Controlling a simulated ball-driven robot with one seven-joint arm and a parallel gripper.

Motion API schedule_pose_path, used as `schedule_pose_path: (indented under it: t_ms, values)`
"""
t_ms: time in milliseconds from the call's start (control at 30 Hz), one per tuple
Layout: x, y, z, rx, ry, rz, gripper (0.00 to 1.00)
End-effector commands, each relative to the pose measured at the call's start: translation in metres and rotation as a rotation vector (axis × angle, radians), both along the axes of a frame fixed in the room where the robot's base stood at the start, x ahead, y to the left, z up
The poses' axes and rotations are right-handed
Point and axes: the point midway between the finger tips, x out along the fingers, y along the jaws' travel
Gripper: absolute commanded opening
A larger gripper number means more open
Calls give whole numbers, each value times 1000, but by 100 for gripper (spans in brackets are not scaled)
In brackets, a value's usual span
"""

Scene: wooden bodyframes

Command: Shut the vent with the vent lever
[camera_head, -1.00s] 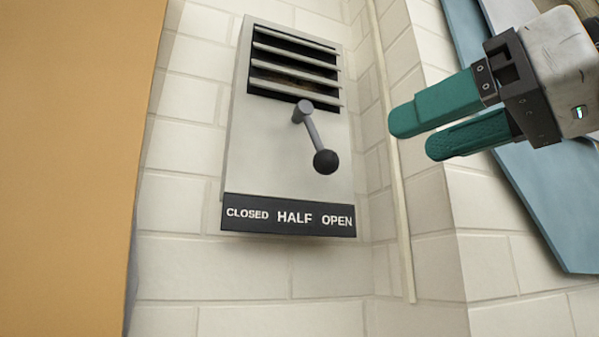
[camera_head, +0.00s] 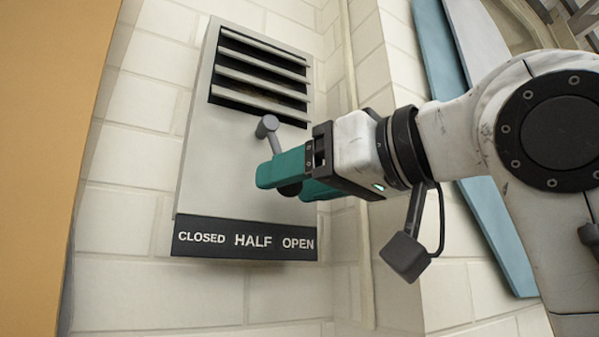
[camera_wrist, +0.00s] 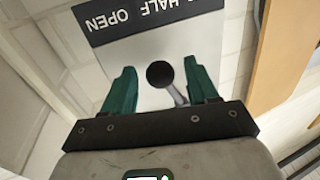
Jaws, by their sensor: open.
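The vent (camera_head: 200,170) is a grey wall panel with dark open slats (camera_head: 262,75) at its top. A label strip (camera_head: 245,241) below reads CLOSED, HALF, OPEN. The vent lever pivots at a grey hub (camera_head: 267,126) under the slats. Its arm slants down to the right, and its black knob (camera_wrist: 160,74) sits above the OPEN side of the label. My gripper (camera_head: 275,180) has green fingers and is open at the knob. In the wrist view the knob shows between the two fingers, with a gap on each side. In the head view the fingers hide most of the knob.
An orange-tan panel (camera_head: 45,130) stands at the left edge. White brick wall (camera_head: 130,290) surrounds the vent, with a thin vertical pipe (camera_head: 362,230) to its right. A blue panel (camera_head: 510,240) stands at the right behind my arm.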

Motion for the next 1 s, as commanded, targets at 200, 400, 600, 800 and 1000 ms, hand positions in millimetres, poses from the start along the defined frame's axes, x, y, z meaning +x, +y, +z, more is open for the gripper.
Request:
schedule_pose_path:
  t_ms: [200,400,600,800,1000]
  values:
    - [1,1,0,0,0,0,59]
    - [1,1,0,0,0,0,45]
    - [1,1,0,0,0,0,26]
    - [1,1,0,0,0,0,7]
    - [1,1,0,0,0,0,0]
